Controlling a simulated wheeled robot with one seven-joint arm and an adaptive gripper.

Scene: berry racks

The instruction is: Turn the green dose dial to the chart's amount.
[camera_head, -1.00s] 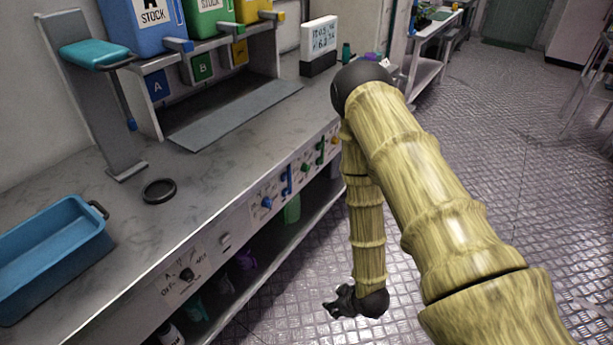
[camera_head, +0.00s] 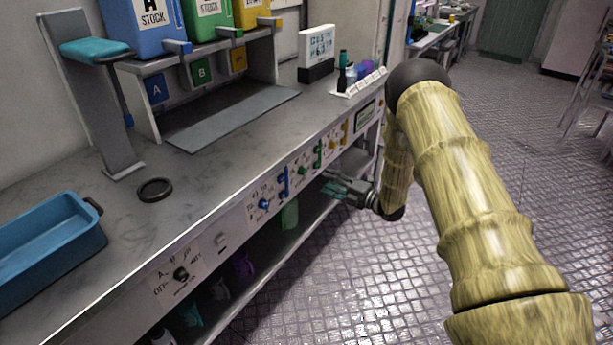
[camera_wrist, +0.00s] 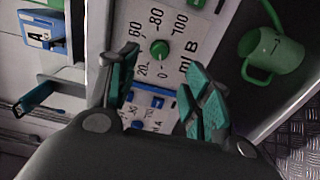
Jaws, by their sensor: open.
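The green dose dial (camera_wrist: 160,48) is on a white scale plate marked "ml B" in the wrist view, with numbers around it including 0, 20, 60 and 80. Where its pointer stands is too small to tell. In the head view the dial (camera_head: 303,171) sits on the bench's front panel. My gripper (camera_wrist: 158,76) is open and empty, its green-padded fingers spread on either side below the dial, apart from it. In the head view my gripper (camera_head: 326,184) is in front of the panel, just right of the dial. A white display (camera_head: 317,47) stands on the bench; its writing is unreadable.
A blue dial (camera_head: 264,204) and a yellow dial (camera_head: 333,145) flank the green one. Blue, green and yellow stock containers stand above the bench. A green mug (camera_wrist: 272,52) is on the shelf below.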

